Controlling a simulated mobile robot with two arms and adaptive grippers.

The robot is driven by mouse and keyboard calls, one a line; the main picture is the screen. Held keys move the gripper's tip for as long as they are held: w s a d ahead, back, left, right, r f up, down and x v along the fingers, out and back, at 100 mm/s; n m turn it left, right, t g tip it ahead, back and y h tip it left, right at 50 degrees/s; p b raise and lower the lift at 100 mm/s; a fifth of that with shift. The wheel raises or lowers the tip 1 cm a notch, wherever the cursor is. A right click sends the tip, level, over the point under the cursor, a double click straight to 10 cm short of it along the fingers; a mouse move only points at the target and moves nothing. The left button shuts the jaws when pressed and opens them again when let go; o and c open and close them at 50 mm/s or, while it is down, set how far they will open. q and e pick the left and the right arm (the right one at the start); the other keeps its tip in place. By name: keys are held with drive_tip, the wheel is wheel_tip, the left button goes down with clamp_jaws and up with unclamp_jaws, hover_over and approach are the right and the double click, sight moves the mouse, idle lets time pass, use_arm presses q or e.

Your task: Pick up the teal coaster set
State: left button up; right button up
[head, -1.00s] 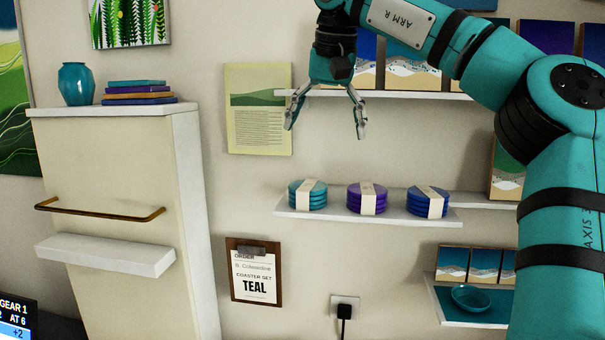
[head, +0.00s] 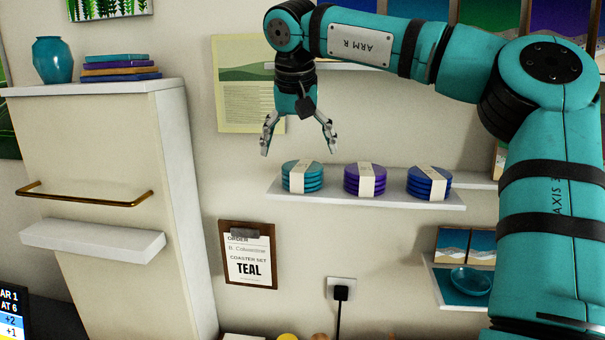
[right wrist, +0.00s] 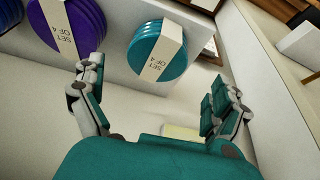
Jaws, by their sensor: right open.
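The teal coaster set (head: 292,180) is a round stack with a pale paper band, at the left end of a white wall shelf. My right gripper (head: 299,152) is open and empty in the head view, its fingers pointing down, just above the teal set. In the right wrist view the teal set (right wrist: 148,66) shows ahead, beyond and between the open fingertips (right wrist: 158,88), not touching them as far as I can tell. Its band reads "SET OF 4". My left gripper is not in view.
A purple coaster set (head: 352,180) and a blue one (head: 441,185) stand to the right on the same shelf (head: 390,201). An order clipboard (head: 250,268) reading "TEAL" hangs below. A tall cabinet (head: 110,130) with a brass rail stands at left.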

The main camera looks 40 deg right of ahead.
sight(302, 167)
drive_tip(key=shift+s+f+p, duration=0.1)
drive_tip(key=shift+f+p, duration=0.1)
drive_tip(key=shift+p, duration=0.1)
drive_tip(key=p+x, duration=0.2)
drive_tip(key=x, duration=0.2)
drive_tip(key=shift+d+f, duration=0.1)
drive_tip(key=shift+d, duration=0.15)
drive_tip(key=shift+d+f, duration=0.15)
drive_tip(key=shift+s+a, duration=0.1)
drive_tip(key=shift+a, duration=0.2)
drive_tip(key=c, duration=0.5)
drive_tip(key=shift+d, duration=0.1)
drive_tip(key=c, duration=0.9)
